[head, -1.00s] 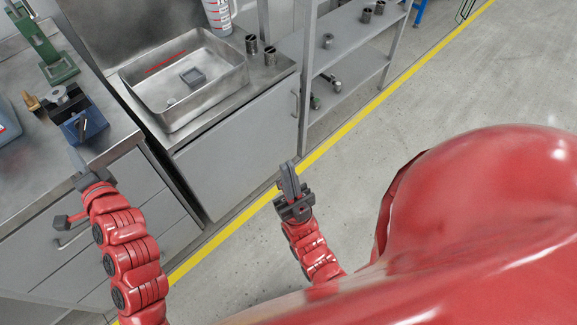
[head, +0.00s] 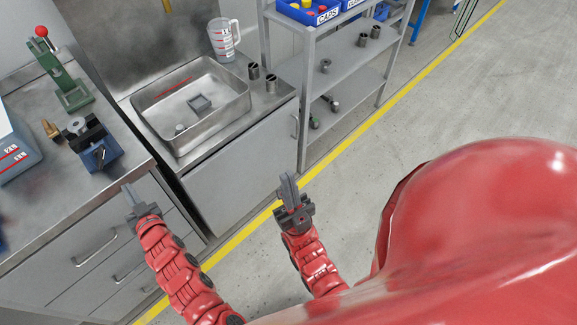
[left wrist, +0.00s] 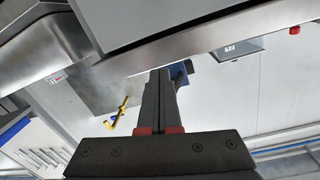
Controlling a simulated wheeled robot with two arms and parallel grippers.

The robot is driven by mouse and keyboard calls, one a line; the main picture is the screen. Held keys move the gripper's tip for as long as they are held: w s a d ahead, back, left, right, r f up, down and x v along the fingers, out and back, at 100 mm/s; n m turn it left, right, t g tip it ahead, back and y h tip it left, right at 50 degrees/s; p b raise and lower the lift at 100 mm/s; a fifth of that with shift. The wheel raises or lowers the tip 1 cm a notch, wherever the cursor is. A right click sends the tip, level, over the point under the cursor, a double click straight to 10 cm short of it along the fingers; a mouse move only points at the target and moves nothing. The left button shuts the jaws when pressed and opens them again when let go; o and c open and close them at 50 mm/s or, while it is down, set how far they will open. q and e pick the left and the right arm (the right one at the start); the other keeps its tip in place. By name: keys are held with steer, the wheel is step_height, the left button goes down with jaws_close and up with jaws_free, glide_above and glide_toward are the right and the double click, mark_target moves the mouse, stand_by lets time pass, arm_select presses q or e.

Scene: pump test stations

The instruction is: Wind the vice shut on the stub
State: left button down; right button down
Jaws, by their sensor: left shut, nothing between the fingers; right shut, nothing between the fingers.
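The vice (head: 101,158), blue with dark jaws, sits on the metal bench at the left in the head view. A grey round piece with a dark hole (head: 76,125), perhaps the stub, is at its jaws; I cannot tell if they touch it. The vice's handle is not clear. My left gripper (head: 129,190) is shut and empty, in front of the bench edge, below and right of the vice. In the left wrist view its closed fingers (left wrist: 158,85) partly hide a blue part, probably of the vice (left wrist: 182,72). My right gripper (head: 288,182) is shut and empty over the floor.
A brass fitting (head: 51,129) lies left of the vice, with a green press (head: 72,90) behind and a display box (head: 15,155) at far left. A steel sink (head: 160,140), a jug (head: 222,40) and a shelf rack (head: 345,50) stand right. The floor beyond is clear.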

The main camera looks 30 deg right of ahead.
mark_target(114, 180)
arm_select(q)
steer(key=w+n+b, duration=0.1)
steer(key=w, duration=0.1)
steer(key=w+r+n+b, duration=0.1)
steer(key=w, duration=0.1)
steer(key=w+n+y+b, duration=0.1)
steer(key=w, duration=0.1)
steer(key=shift+w+r+n, duration=0.1)
steer(key=shift+r+n, duration=0.2)
steer(key=shift+r, duration=0.05)
steer(key=shift+w+r, duration=0.1)
steer(key=shift+w, duration=0.2)
steer(key=shift+a+r, duration=0.25)
steer(key=shift+r, duration=0.35)
stand_by(0.6)
steer(key=shift+s+a+f, duration=0.15)
steer(key=shift+a, duration=0.15)
stand_by(0.5)
steer(key=shift+s+a, duration=0.1)
steer(key=shift+a, duration=0.15)
steer(key=shift+s+a+b, duration=0.2)
steer(key=shift+a+b, duration=0.1)
steer(key=shift+a, duration=0.4)
steer(key=shift+a+r, duration=0.2)
steer(key=shift+a, duration=0.05)
